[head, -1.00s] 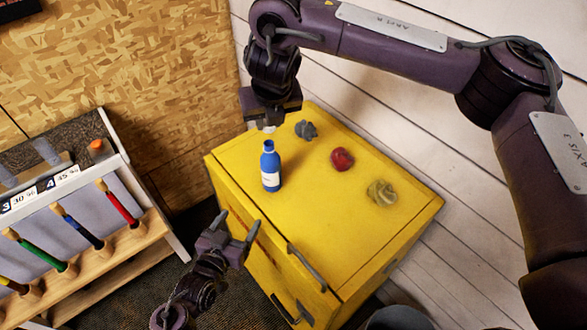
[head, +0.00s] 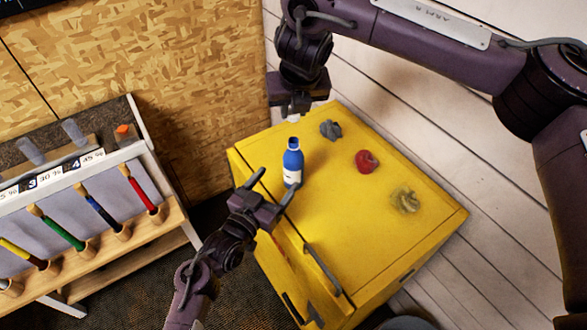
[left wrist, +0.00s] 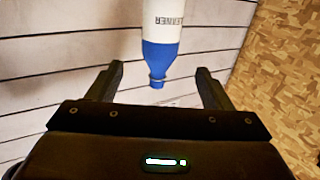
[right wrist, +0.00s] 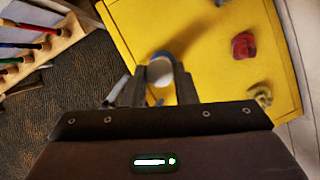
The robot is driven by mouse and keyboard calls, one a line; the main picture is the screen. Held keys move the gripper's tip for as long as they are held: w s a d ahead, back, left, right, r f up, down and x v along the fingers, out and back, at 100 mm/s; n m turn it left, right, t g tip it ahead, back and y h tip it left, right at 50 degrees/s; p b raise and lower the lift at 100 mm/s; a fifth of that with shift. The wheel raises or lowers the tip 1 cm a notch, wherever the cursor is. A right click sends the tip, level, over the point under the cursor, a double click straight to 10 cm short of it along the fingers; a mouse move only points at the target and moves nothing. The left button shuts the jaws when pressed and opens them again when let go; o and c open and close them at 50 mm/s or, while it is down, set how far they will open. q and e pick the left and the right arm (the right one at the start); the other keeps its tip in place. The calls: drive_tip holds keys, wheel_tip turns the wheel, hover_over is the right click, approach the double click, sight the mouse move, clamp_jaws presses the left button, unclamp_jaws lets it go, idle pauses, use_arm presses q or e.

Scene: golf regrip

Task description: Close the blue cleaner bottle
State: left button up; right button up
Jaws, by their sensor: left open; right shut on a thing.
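The blue cleaner bottle (head: 292,163), with a white label, stands upright on the yellow cabinet (head: 340,215) near its far left edge. Its neck is uncovered. My right gripper (head: 291,110) is above the bottle, shut on a small white cap (right wrist: 160,72) that is apart from the neck; in the right wrist view blue shows behind the cap. My left gripper (head: 276,182) is open and empty in front of the bottle. In the left wrist view the bottle (left wrist: 160,60) appears upside down, beyond and between the open fingers. Whether they touch it, I cannot tell.
A grey lump (head: 330,129), a red lump (head: 367,161) and a beige lump (head: 405,199), like crumpled rags, lie on the cabinet right of the bottle. A rack (head: 80,215) with several coloured-handled tools stands at left. The cabinet top's front right is clear.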

use_arm(q)
drive_tip(key=x, duration=0.9)
drive_tip(key=c, duration=1.4)
drive_tip(key=shift+c, duration=0.3)
use_arm(e)
hover_over(294, 140)
drive_tip(key=shift+s+f, duration=0.2)
drive_tip(key=shift+f, duration=1.05)
drive_tip(key=shift+s+f, duration=0.2)
drive_tip(key=shift+f, duration=1.05)
drive_tip(key=shift+f, duration=0.9)
drive_tip(key=shift+f, duration=0.6)
